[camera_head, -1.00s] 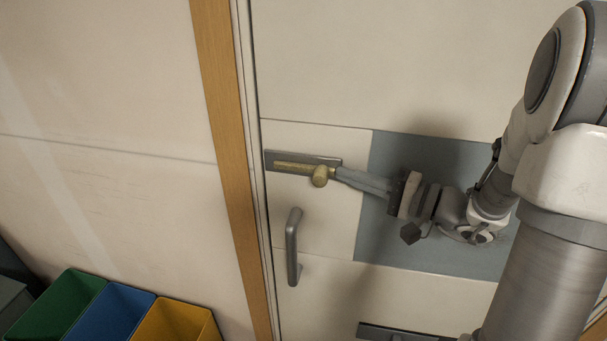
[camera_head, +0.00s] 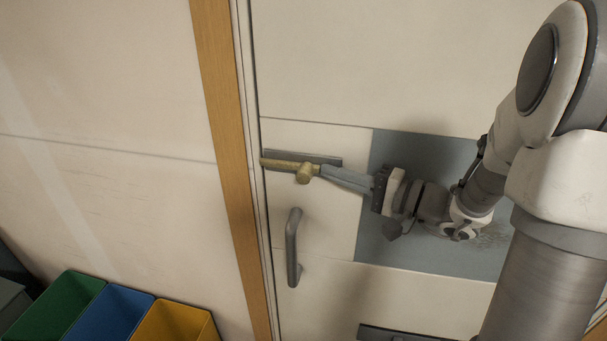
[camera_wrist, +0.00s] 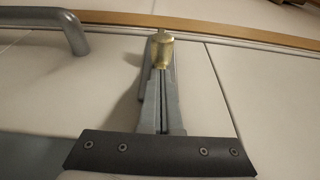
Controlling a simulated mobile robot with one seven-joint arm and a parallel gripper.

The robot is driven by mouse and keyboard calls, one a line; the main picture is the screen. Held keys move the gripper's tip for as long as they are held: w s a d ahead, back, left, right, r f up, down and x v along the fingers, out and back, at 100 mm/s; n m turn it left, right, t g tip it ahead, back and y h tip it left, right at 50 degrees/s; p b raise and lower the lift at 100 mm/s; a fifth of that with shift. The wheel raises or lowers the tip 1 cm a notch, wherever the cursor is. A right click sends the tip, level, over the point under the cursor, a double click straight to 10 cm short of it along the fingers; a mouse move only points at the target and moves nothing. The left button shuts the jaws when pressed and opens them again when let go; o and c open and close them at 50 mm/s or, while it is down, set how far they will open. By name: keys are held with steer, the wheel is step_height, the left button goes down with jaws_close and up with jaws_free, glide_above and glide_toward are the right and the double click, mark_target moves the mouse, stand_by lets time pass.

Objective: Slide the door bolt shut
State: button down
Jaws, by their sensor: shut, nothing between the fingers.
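The brass door bolt (camera_head: 284,164) lies in a grey plate (camera_head: 328,157) on the cream door (camera_head: 340,60). Its rod reaches left to the door's edge, beside the wooden frame. Its round knob (camera_head: 305,173) sticks out near the middle of the plate. My gripper (camera_head: 322,171) is shut and empty, its fingertips against or very near the knob's right side. In the wrist view the knob (camera_wrist: 162,53) stands just beyond my closed fingertips (camera_wrist: 161,72). The fingers hide part of the plate. Whether the rod enters the frame is hard to tell.
A grey door handle (camera_head: 292,246) stands out below the bolt, also in the wrist view (camera_wrist: 72,32). The wooden frame (camera_head: 228,150) runs along the door's left edge. Green, blue and yellow bins (camera_head: 172,322) stand at the lower left. Another grey plate (camera_head: 400,333) sits low on the door.

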steer(key=d, duration=0.2)
steer(key=s+d+b, duration=0.1)
steer(key=d, duration=0.1)
steer(key=shift+s+d+b, duration=0.15)
steer(key=shift+s+b, duration=0.05)
steer(key=shift+b, duration=0.1)
stand_by(0.6)
steer(key=s+a+f+n+g+h+b, duration=0.1)
steer(key=s+a+f+n+g+h, duration=0.1)
steer(key=s+a+g, duration=0.35)
steer(key=s+a+f+n+g+h, duration=0.1)
steer(key=s+a+n+g+h, duration=0.2)
steer(key=s, duration=0.5)
steer(key=s+d+r+n+t+h+p, duration=0.1)
steer(key=s+d+r+n+t+h, duration=0.1)
steer(key=s+d+h, duration=0.3)
steer(key=shift+s+d+t+h, duration=0.3)
steer(key=shift+d+t+h, duration=0.8)
steer(key=shift+h, duration=1.3)
